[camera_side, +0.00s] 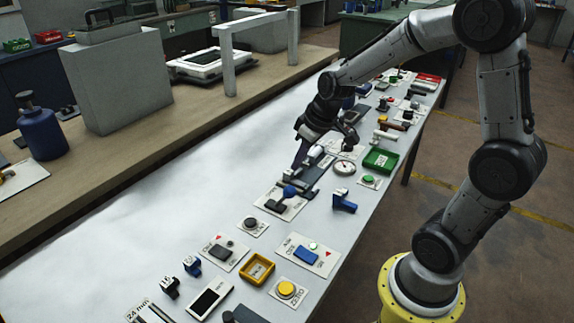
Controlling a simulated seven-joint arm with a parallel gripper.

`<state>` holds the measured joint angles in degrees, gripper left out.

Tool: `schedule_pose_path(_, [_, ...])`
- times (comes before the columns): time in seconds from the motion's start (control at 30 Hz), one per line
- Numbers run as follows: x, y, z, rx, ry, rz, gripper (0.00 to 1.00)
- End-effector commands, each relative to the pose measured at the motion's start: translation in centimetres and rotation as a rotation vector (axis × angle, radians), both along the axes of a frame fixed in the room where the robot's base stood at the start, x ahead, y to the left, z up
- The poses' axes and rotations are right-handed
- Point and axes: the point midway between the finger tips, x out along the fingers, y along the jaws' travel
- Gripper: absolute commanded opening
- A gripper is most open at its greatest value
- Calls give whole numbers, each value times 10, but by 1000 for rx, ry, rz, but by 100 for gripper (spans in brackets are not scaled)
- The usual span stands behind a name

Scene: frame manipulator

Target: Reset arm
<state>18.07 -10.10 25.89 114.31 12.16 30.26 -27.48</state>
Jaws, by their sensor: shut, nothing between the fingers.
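My gripper (349,142) points down over the middle of the long light table (150,215), close to a white round dial (344,167) and a grey device with a long dark body (318,172). Its fingers are small and dark here; they are shut with nothing between them. I cannot tell whether the fingertips touch anything below. My arm reaches in from the yellow base at the right.
A green tray (380,159) and a blue clamp-like part (344,201) lie near the gripper. Buttons and switches, including a yellow button (286,289), line the table's right side. Its left side is clear. A white frame (258,45) stands on the bench behind.

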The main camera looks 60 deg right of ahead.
Motion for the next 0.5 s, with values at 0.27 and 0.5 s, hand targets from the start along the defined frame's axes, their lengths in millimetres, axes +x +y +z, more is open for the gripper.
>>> schedule_pose_path(0.27, [-19,3,15,-1,-4,9,0])
schedule_pose_path(0.5, [-42,56,88,-61,-174,155,0])
